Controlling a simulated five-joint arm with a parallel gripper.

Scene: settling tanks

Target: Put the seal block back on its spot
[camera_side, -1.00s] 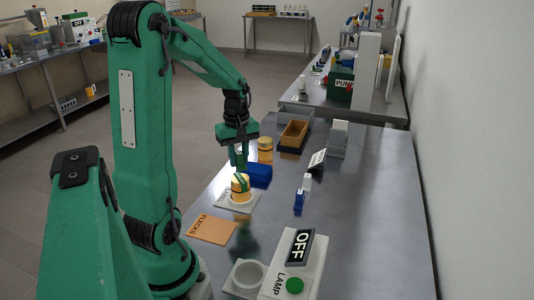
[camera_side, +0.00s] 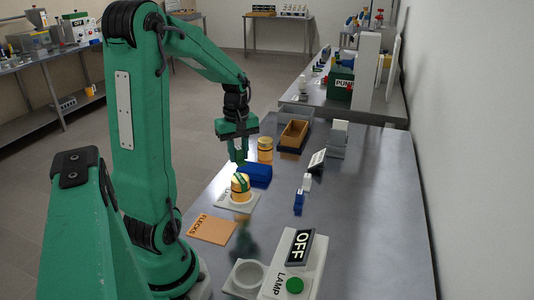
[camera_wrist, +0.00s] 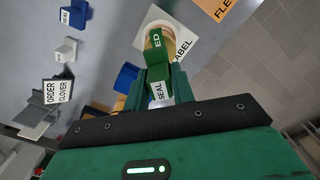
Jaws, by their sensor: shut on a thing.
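My gripper (camera_side: 240,163) points down just above a jar (camera_side: 241,190), with its jaws shut. In the wrist view a small block with a white SEAL label (camera_wrist: 158,90) sits between the green fingers (camera_wrist: 160,73); the fingers hide most of it. The jar, yellow with dark bands, stands upright on a pale tile marked LABEL (camera_wrist: 182,50).
A blue block (camera_side: 258,174) and a second yellow jar (camera_side: 265,148) stand close behind the gripper. An orange FLECKS card (camera_side: 211,228), a white ring dish (camera_side: 248,276) and the OFF lamp box (camera_side: 297,265) are nearer.

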